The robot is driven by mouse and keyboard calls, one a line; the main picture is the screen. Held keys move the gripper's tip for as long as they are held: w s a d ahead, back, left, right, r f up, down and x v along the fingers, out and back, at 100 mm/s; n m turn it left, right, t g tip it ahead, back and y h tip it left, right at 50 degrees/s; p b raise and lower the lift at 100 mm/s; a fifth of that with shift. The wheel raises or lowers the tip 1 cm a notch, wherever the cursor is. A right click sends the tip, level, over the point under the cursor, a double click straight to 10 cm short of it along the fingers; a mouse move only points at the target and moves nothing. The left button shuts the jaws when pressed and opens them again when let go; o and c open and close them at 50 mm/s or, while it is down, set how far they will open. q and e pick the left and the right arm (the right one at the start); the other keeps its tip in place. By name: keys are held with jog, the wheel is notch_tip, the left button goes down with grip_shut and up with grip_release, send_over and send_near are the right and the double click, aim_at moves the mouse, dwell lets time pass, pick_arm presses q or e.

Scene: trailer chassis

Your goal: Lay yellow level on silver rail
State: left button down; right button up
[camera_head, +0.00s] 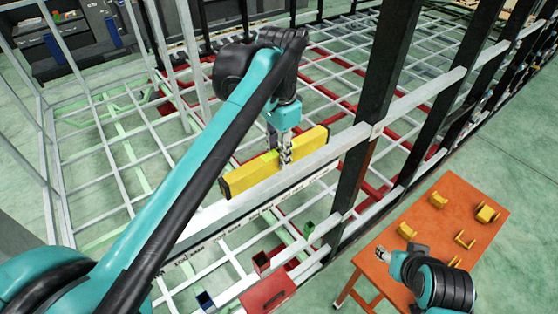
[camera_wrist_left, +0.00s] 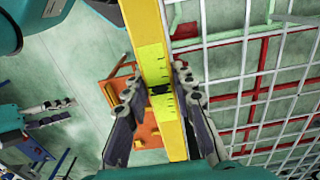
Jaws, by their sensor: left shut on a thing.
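The yellow level (camera_head: 249,175) is a long bar with dark ends, lying lengthwise along the silver rail (camera_head: 225,212) in the head view. My left gripper (camera_head: 285,154) points down and is shut around the level's middle. In the left wrist view the level (camera_wrist_left: 152,45) runs between the two fingers of the gripper (camera_wrist_left: 160,90). I cannot tell whether the level's underside touches the rail or hangs just above it. My right gripper (camera_head: 383,255) is at the left side of the orange table; its finger opening is too small to judge.
The orange table (camera_head: 462,202) carries several yellow pieces (camera_head: 486,214). Dark upright posts (camera_head: 376,110) rise to the right of the level. White and red grid bars (camera_head: 110,150) lie behind the rail. A red box (camera_head: 268,292) sits at the bottom.

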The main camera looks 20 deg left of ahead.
pick_arm(q)
notch_tip(320, 180, down, 3)
jog(key=shift+w+f+p, duration=0.1)
jog(key=shift+f+p, duration=0.05)
jog(key=shift+p, duration=0.15)
jog(key=shift+w+f, duration=0.1)
jog(key=shift+f, duration=0.05)
jog(key=shift+s, duration=0.2)
jog(key=c, duration=1.3)
grip_release()
jog(key=shift+f, duration=0.1)
jog(key=shift+o, duration=0.2)
jog(key=shift+w, duration=0.1)
jog(key=shift+r, duration=0.45)
notch_tip(320, 180, up, 12)
jog(key=shift+f+b, duration=0.25)
jog(key=shift+b, duration=0.3)
